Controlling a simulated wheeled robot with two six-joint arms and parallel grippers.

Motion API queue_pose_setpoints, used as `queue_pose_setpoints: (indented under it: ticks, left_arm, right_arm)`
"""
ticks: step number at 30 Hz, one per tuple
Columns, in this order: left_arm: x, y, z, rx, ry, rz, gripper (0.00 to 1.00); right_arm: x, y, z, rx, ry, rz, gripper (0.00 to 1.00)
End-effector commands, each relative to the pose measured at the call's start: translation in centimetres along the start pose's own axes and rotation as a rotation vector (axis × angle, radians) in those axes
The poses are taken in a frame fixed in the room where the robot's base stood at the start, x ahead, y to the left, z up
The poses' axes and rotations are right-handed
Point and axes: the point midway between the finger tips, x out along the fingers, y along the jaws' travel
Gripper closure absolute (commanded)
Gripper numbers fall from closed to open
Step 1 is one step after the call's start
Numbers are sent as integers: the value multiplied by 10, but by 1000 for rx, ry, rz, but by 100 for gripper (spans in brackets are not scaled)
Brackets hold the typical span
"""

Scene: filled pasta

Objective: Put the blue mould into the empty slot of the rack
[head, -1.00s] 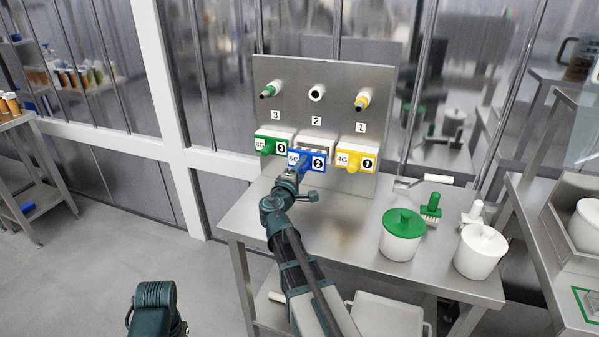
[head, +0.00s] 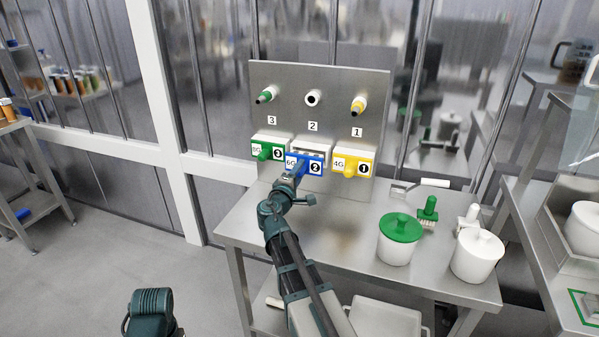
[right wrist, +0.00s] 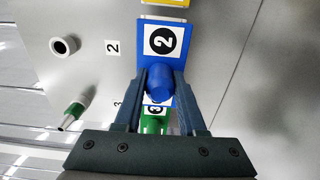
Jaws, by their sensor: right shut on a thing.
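The blue mould (head: 317,168) has a blue front with a black 2 and a round blue handle, which also shows in the right wrist view (right wrist: 160,82). My right gripper (head: 294,177) is shut on that handle, one finger on each side. The mould is at the middle slot (head: 312,146) of the rack (head: 373,110), under label 2. Its front sits a little lower and nearer than its neighbours' fronts. I cannot tell how far its body is inside the slot. My left gripper is out of view.
The green mould (head: 267,150) and the yellow mould (head: 352,163) flank the middle slot closely. Nozzles stick out above. A green-lidded tub (head: 397,250), a white tub (head: 477,257), brushes and a scraper (head: 435,182) stand on the table's right. The table front (head: 330,225) is bare.

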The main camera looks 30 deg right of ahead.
Motion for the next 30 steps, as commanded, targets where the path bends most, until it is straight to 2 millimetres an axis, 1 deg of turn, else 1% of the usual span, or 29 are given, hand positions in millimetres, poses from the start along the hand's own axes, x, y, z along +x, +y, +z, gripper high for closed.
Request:
queue_pose_setpoints:
  ticks: [17, 30]
  left_arm:
    - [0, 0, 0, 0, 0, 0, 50]
    - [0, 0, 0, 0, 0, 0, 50]
  right_arm:
    - [1, 0, 0, -1, 0, 1, 100]
    - [9, 0, 0, -1, -1, 1, 100]
